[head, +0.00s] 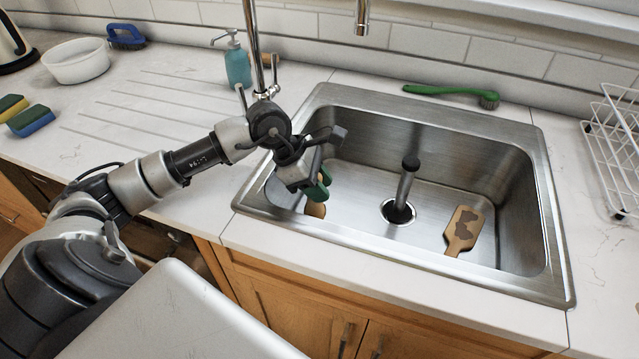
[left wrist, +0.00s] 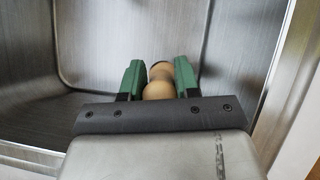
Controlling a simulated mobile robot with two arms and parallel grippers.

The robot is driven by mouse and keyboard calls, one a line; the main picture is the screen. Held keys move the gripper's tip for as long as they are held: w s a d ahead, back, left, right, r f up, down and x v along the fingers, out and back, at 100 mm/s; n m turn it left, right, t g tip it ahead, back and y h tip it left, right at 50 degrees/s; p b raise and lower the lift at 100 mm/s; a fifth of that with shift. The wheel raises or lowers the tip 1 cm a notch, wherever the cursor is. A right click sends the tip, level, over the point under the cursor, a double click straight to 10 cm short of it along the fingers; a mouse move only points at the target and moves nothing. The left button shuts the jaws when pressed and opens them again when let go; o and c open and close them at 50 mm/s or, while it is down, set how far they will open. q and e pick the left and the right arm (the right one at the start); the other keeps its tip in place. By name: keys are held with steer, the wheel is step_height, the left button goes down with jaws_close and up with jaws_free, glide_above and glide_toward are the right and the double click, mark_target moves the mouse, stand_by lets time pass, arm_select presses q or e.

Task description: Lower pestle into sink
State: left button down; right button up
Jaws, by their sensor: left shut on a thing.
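My left gripper (head: 318,190) reaches over the front left part of the steel sink (head: 365,237) and points down into it. Its green fingers are shut on the wooden pestle (head: 315,209). In the left wrist view, the pestle's rounded tan top (left wrist: 159,89) sits between the two green fingers (left wrist: 158,80), with a darker end beyond it. The pestle is inside the left end of the basin. Whether its lower end touches the basin floor cannot be told. My right gripper is not in view.
A dark-topped grey tool (head: 406,183) stands at the drain. A stained wooden paddle (head: 463,230) lies at the basin's right. A green brush (head: 452,93) lies behind the sink, a soap bottle (head: 237,65) behind its left. A white wire rack (head: 615,145) stands at the right.

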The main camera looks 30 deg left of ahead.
mark_target(312, 209)
arm_select(q)
steer(key=shift+f+b, duration=1.65)
steer(key=shift+f, duration=0.2)
stand_by(0.6)
steer(key=c, duration=0.7)
jaws_free()
steer(key=shift+c, duration=0.2)
